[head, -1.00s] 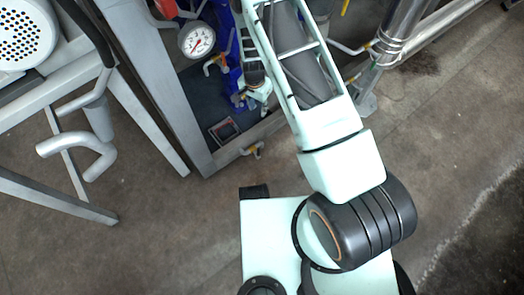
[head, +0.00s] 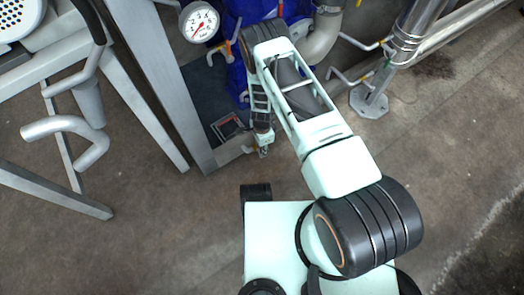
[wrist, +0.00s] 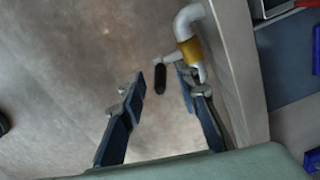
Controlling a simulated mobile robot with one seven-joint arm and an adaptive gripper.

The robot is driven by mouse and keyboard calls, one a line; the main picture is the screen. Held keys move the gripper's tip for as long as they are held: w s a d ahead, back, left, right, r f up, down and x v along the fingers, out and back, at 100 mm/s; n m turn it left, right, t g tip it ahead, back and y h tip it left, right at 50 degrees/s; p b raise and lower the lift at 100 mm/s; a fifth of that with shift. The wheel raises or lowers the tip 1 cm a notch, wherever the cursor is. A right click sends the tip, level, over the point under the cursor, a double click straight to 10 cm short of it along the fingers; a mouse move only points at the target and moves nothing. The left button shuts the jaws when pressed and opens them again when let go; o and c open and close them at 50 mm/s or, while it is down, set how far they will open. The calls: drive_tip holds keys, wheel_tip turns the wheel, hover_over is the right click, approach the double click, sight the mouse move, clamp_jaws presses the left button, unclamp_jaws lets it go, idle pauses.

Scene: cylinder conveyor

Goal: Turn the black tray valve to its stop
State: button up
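The black tray valve handle (wrist: 160,79) shows in the wrist view as a short dark lever. It joins a white pipe (wrist: 191,18) with a brass-coloured collar (wrist: 190,51). My gripper (wrist: 162,86) is open, with one finger on each side of the handle in the picture. I see a gap on both sides, but cannot tell whether the fingertips reach its depth. In the head view my gripper (head: 264,150) is at the lower edge of the frame by the tray, and it mostly hides the valve there.
A grey metal beam (wrist: 237,70) runs close to the right of the pipe. In the head view a pressure gauge (head: 199,22), blue pipework (head: 236,78) and a grey frame post (head: 160,90) stand near my arm. The floor (head: 150,235) to the lower left is clear.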

drive_tip(key=shift+f, duration=1)
clamp_jaws()
